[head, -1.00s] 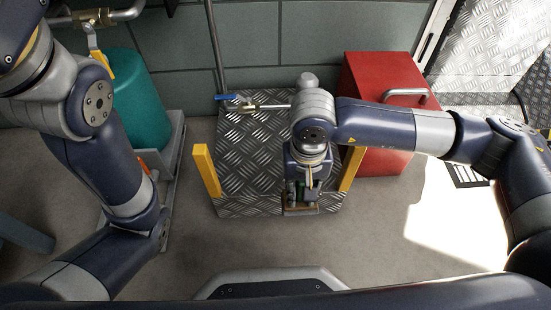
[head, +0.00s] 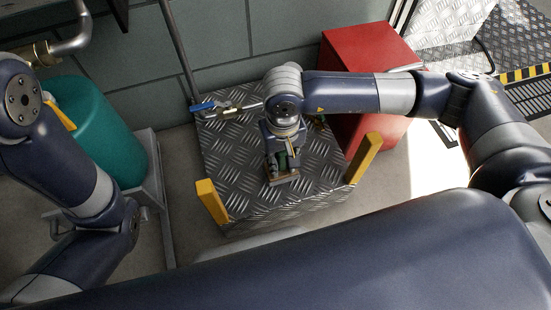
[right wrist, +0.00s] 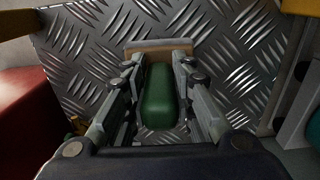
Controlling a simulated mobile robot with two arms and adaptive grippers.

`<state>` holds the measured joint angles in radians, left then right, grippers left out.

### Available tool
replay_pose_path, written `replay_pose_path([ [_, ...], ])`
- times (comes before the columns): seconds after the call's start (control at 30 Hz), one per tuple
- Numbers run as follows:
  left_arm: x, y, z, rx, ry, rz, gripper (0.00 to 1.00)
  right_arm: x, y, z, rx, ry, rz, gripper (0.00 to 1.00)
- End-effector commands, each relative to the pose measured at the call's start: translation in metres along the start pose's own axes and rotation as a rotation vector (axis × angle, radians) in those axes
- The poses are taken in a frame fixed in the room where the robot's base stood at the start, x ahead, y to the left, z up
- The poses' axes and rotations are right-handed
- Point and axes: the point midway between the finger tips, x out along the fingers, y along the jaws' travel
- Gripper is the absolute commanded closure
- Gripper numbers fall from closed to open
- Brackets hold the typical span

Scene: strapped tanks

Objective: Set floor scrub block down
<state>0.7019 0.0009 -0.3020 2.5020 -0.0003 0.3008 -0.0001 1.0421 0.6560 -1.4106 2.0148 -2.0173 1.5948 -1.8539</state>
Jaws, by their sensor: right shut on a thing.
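The floor scrub block has a green body (right wrist: 159,97) and a tan, wood-like piece (right wrist: 158,50) at its far end in the right wrist view. My right gripper (right wrist: 159,90) is shut on the green body, one finger along each side. In the head view the right gripper (head: 280,162) points down over the diamond-plate platform (head: 245,165), with the tan part of the block (head: 285,181) showing below it. The fingers hide part of the block. I cannot tell whether it touches the plate. My left gripper is out of view.
Yellow posts stand at the platform's front left (head: 212,201) and right (head: 364,158). A blue-handled valve and pipe (head: 215,106) cross its back left. A red box (head: 368,75) stands behind right, a teal tank (head: 95,135) at left. The plate's front is bare.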

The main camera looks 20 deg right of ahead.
Motion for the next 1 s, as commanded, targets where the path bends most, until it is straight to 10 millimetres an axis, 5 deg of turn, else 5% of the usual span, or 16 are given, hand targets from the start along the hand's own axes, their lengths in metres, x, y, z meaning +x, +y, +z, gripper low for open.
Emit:
replay_pose_path([
  [0.37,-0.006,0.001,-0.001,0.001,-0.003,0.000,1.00,0.007,0.001,0.000,-0.003,0.002,-0.001,0.96],
  [0.4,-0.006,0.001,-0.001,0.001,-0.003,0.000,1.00,0.007,0.001,0.000,-0.003,0.001,0.000,0.75],
  [0.5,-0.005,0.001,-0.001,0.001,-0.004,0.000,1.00,0.006,0.001,0.001,-0.003,0.001,0.000,0.57],
  [0.83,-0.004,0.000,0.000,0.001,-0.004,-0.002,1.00,0.005,0.001,0.001,-0.003,0.001,0.000,0.57],
  [1.0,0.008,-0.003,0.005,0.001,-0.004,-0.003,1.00,-0.012,0.001,0.000,-0.003,0.003,-0.001,0.57],
])
